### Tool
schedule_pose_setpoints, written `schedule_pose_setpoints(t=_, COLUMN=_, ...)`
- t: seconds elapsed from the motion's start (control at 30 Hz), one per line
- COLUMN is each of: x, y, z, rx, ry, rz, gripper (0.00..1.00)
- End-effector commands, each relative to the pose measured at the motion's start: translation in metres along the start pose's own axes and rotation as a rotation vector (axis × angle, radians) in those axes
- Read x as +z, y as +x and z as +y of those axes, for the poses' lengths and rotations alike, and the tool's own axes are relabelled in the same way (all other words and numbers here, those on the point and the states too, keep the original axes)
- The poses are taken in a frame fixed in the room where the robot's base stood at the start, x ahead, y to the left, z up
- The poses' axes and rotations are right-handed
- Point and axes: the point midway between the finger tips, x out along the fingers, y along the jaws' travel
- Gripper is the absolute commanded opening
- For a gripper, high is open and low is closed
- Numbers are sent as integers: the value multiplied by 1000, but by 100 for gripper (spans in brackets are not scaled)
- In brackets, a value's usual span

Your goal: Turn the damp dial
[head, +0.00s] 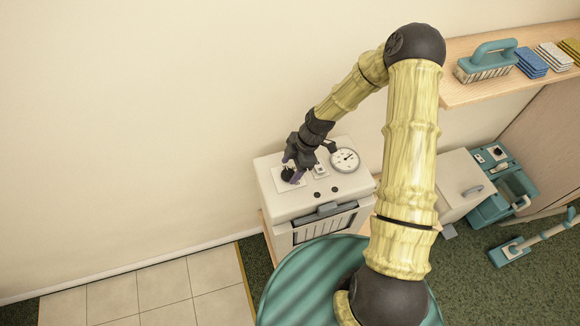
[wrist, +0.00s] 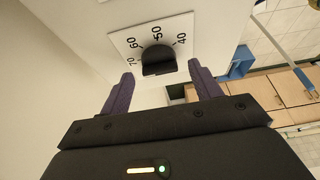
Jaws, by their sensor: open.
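The damp dial (wrist: 158,64) is a black knob on a white plate marked 40, 50, 60 and 70 in the wrist view. In the head view the dial (head: 287,174) is on the top left of a white dehumidifier-like box (head: 283,207), partly hidden by my gripper. My gripper (head: 294,170) is at the dial. In the wrist view its two purple fingers (wrist: 160,88) are open, one on each side of the knob in the picture, with gaps between. I cannot tell whether the fingertips reach the knob's depth.
A round gauge (head: 345,160) and a small switch (head: 320,171) sit right of the dial on the same top. A wooden shelf (head: 470,92) with a brush (head: 487,62) and sponges is at upper right. A teal and white cleaning machine (head: 497,190) stands on the carpet at right.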

Motion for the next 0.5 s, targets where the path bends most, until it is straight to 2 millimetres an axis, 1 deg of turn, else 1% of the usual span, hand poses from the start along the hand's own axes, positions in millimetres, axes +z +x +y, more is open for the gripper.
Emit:
schedule_pose_setpoints(t=0.13, x=0, y=10, z=0, rx=-1, ry=-1, rz=0, gripper=63)
schedule_pose_setpoints(t=0.4, x=0, y=12, z=0, rx=0, ry=0, rz=-1, gripper=63)
schedule_pose_setpoints(t=0.43, x=0, y=12, z=0, rx=0, ry=0, rz=-1, gripper=59)
schedule_pose_setpoints(t=0.5, x=0, y=12, z=0, rx=0, ry=0, rz=0, gripper=46)
